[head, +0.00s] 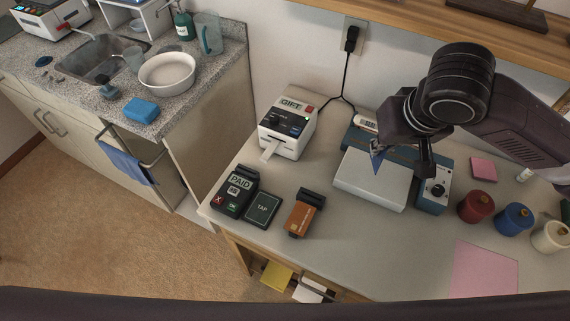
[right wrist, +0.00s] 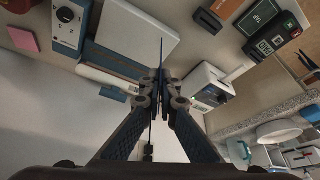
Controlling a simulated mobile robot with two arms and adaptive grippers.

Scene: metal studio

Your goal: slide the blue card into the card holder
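My right gripper (head: 405,165) hangs above the white plate of a blue-based machine. It is shut on the blue card (head: 376,160), which points down with one corner lowest. In the right wrist view the fingertips (right wrist: 161,82) nearly meet and the card (right wrist: 161,52) shows edge-on as a thin line between them. An orange-brown object with a dark slotted block at its back (head: 305,212), which looks like the card holder, lies at the table's front left, apart from the gripper. The dark block also shows in the right wrist view (right wrist: 208,21). My left gripper is not in view.
The blue-based machine (head: 431,195) has a white plate (head: 350,183). A white GIFT printer (head: 285,130), a PAID terminal (head: 234,192) and a TAP pad (head: 262,208) stand left. Thread spools (head: 475,206) and a pink sheet (head: 484,272) lie right. The table's front middle is clear.

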